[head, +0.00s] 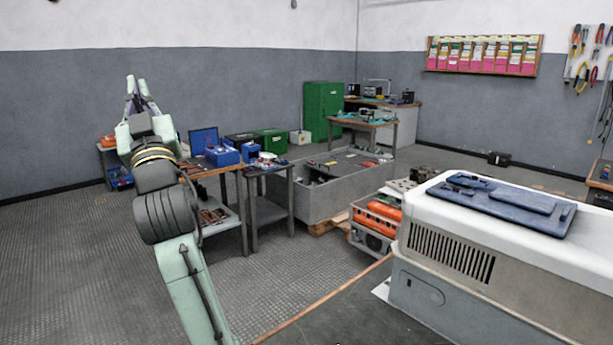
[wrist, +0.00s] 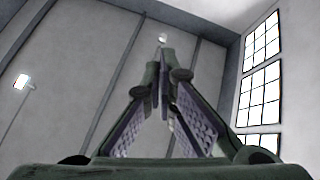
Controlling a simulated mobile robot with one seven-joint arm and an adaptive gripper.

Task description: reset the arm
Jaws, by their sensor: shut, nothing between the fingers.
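My gripper (head: 134,88) is raised at the left of the head view, pointing up, with the grey wall behind it. Its fingertips meet and nothing is between them. In the wrist view the gripper (wrist: 163,60) points toward the ceiling, its two padded fingers coming together at the tips. My arm rises from the bottom of the head view, with free air around the gripper.
A white and beige cabinet (head: 450,255) with dark blue panels (head: 505,205) on top stands at the right. Workbenches (head: 270,170) with tools and a grey crate (head: 315,205) stand beyond the arm. The floor (head: 70,270) at the left is clear.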

